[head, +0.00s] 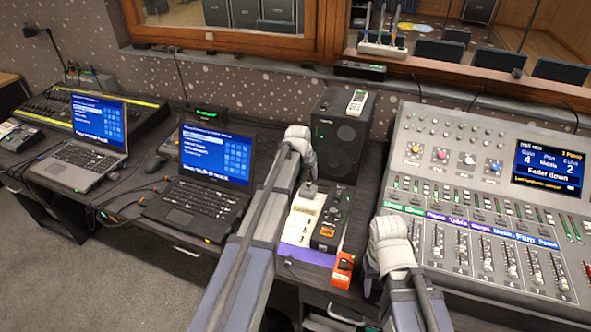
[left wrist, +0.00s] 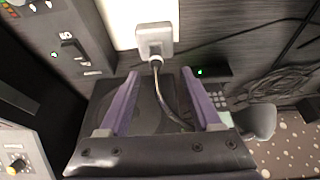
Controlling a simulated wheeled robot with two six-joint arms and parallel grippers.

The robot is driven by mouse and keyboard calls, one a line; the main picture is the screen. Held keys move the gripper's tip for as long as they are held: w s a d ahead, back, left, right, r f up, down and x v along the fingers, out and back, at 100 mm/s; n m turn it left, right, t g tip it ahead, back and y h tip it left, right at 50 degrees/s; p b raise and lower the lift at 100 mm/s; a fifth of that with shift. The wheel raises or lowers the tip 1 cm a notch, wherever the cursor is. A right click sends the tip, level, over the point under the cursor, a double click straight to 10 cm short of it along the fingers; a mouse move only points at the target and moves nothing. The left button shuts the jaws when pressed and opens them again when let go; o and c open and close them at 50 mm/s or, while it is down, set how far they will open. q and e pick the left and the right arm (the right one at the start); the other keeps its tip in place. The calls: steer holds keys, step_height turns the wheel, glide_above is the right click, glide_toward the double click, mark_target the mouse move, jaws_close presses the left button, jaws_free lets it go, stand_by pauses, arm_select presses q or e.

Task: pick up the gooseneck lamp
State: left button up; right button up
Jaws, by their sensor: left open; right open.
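A grey block with a thin curved silver neck, which looks like the gooseneck lamp (left wrist: 155,40), stands on a white board in the left wrist view. Its neck bends down between my open purple fingers, not gripped. In the head view the grey block (head: 309,190) shows beside my left forearm, and the upper neck cannot be made out. My left gripper (head: 299,138) is open in front of the black speaker; its fingers also show in the left wrist view (left wrist: 160,78). My right gripper (head: 388,232) is open and empty, left of the large mixer.
Two open laptops (head: 97,140) (head: 208,180) stand to the left. The black speaker (head: 338,132) stands at the back, and an orange device (head: 342,270) at the front edge. The large mixer (head: 490,265) fills the right. A thin dark lamp (head: 32,32) rises at far left. The desk is crowded.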

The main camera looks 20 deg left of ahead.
mark_target(309, 179)
arm_select(q)
steer(key=b+x, duration=0.5)
steer(key=shift+s+d+f, duration=0.15)
steer(key=shift+d, duration=0.15)
jaws_close()
stand_by(0.4)
